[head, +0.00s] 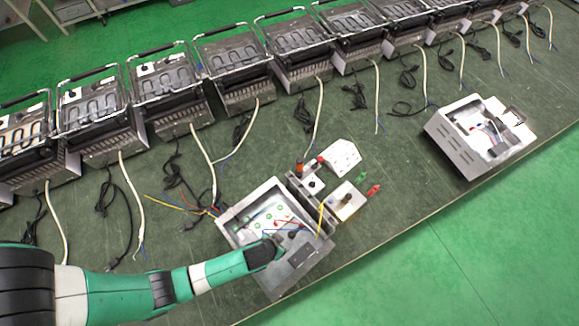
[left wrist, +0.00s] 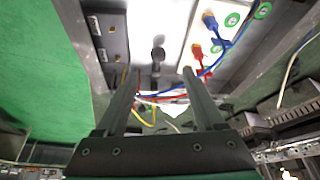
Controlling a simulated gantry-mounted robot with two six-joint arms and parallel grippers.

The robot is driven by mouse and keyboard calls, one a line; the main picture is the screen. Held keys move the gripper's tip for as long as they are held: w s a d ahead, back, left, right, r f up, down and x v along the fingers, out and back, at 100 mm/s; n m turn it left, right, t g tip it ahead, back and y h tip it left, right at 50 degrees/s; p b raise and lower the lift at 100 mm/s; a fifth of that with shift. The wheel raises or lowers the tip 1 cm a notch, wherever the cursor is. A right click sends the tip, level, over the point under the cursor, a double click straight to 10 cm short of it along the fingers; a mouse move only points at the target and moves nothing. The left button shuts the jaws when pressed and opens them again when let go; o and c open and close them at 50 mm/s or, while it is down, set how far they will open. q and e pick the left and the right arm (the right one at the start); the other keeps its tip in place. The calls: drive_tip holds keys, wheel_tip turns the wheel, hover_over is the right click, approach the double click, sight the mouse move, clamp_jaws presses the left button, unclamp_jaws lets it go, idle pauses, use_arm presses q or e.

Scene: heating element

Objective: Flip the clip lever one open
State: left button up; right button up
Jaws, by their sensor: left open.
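An open metal box (head: 240,238) stands near the table's front edge. Inside it are a white panel with green round marks and coloured wires. My left gripper (head: 276,250) reaches over the box from the left. In the left wrist view, my left gripper (left wrist: 158,76) has its fingers apart with nothing clamped between them. A dark knob-like lever (left wrist: 158,54) shows between and beyond the fingertips; I cannot tell whether it is clip lever one. A blue connector (left wrist: 210,20) and a red connector (left wrist: 197,51) sit to its right. My right gripper is out of view.
Small parts stand right of the box, including a white plate (head: 341,157), a block with a dark knob (head: 345,202) and a red clip (head: 374,190). A second metal box (head: 460,151) is farther right. A row of heating units (head: 235,68) with loose cables lines the back.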

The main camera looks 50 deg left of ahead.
sight(290, 235)
use_arm(q)
drive_tip(key=b+x, duration=1)
drive_tip(key=x, duration=0.1)
drive_tip(key=shift+w+d+f+b, duration=0.1)
drive_tip(key=shift+w+f+b, duration=0.15)
drive_tip(key=shift+w+b, duration=0.15)
drive_tip(key=shift+r, duration=0.1)
clamp_jaws()
idle(0.8)
